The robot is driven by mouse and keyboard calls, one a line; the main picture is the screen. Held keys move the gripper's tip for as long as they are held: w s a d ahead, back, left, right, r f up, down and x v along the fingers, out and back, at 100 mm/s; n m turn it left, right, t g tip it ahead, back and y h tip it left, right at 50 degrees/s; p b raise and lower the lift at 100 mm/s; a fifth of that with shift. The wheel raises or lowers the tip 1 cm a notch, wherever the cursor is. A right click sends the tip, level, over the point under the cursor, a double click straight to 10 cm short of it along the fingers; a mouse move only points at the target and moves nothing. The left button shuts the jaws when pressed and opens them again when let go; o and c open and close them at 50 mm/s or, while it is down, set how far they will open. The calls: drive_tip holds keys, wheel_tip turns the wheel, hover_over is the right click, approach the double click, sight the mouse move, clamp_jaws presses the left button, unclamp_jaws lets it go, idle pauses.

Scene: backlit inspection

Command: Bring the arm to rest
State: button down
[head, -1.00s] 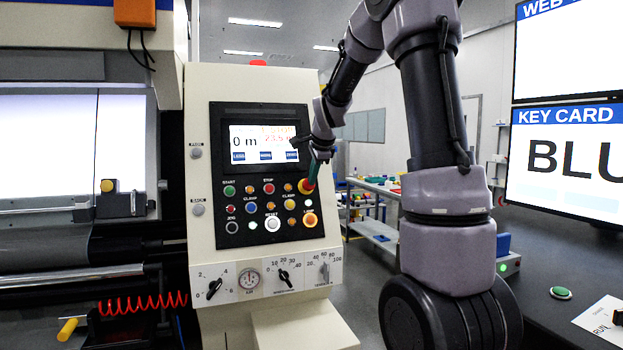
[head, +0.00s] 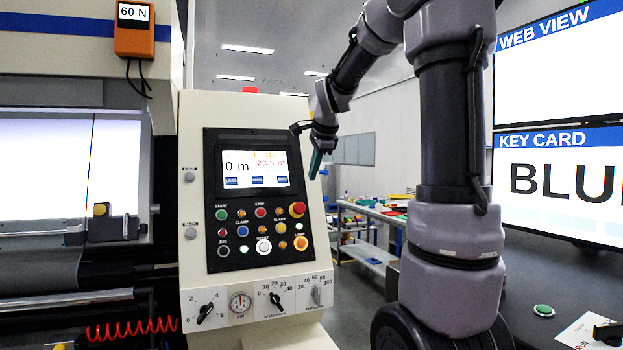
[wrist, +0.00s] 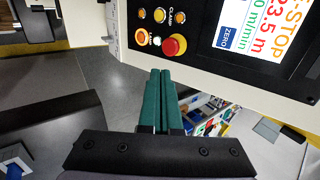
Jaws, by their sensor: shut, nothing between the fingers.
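My gripper (head: 315,164) hangs at the right edge of the control panel in the head view, fingers pointing down, apart from the panel. In the wrist view its two green fingers (wrist: 160,100) lie together with nothing between them. The control panel (head: 232,150) has a lit screen and several coloured buttons. A red mushroom button (head: 297,209) sits at the panel's right side, below my gripper. It also shows in the wrist view (wrist: 173,46), beyond the fingertips. The screen in the wrist view (wrist: 275,40) reads E-STOP.
A KEY CARD monitor (head: 560,185) stands at the right, above a dark desk with a green button (head: 543,310). A bench with coloured items (head: 375,212) stands behind. An orange box reading 60 N (head: 135,30) hangs at the upper left. Open floor lies between panel and bench.

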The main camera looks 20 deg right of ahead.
idle(0.4)
drive_tip(key=s+a+f+n, duration=0.1)
drive_tip(key=s+n, duration=0.3)
drive_tip(key=s, duration=0.5)
drive_tip(key=s+a+f+n+y, duration=0.1)
drive_tip(key=s+a+n, duration=0.3)
drive_tip(key=s, duration=0.5)
drive_tip(key=s+a+f+n+y, duration=0.1)
drive_tip(key=s+a+f+n, duration=0.1)
drive_tip(key=s+n, duration=0.3)
drive_tip(key=s+f, duration=0.1)
drive_tip(key=s, duration=0.2)
drive_tip(key=shift+s+a+f+n, duration=0.2)
drive_tip(key=shift+s+a+n, duration=0.2)
